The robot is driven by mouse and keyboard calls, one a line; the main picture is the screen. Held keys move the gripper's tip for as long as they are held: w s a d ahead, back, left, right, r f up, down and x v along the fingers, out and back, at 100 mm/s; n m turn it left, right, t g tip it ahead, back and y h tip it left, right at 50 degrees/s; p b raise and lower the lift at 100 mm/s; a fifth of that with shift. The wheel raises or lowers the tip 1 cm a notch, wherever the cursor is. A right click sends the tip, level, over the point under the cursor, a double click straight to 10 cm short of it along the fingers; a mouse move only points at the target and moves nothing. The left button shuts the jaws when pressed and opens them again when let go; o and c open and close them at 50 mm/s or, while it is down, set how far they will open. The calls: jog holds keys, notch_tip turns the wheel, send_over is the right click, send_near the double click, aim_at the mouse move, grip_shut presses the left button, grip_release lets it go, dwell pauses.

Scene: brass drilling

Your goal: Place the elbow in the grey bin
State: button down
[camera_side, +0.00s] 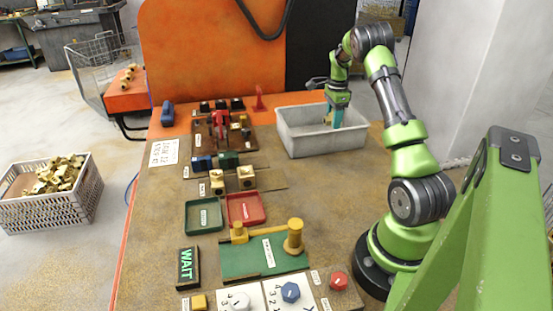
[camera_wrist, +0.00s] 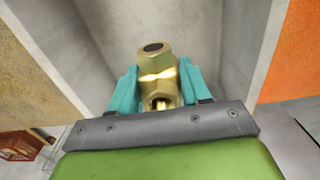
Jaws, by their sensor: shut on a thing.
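My gripper (camera_side: 334,115) is over the grey bin (camera_side: 290,143), with its fingertips down at or inside the opening. In the wrist view, its two teal fingers (camera_wrist: 157,86) are shut on a brass elbow (camera_wrist: 154,64). The elbow shows a dark round opening at its far end and another opening towards the gripper. The grey bin's inside wall and floor (camera_wrist: 215,30) lie behind the elbow in the wrist view. In the side view the elbow is mostly hidden by the fingers. I cannot tell how far it is above the bin floor.
A red tray (camera_side: 262,207) and a green tray (camera_side: 187,215) lie mid-table. Brass blocks (camera_side: 246,177) and a fixture board (camera_side: 245,148) stand left of the bin. A green board with yellow posts (camera_side: 294,237) is nearer. A crate of brass parts (camera_side: 92,215) stands on the floor.

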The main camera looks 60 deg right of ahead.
jog(key=shift+f, duration=2)
jog(key=shift+f, duration=0.2)
jog(key=c, duration=0.5)
grip_release()
jog(key=shift+r, duration=0.1)
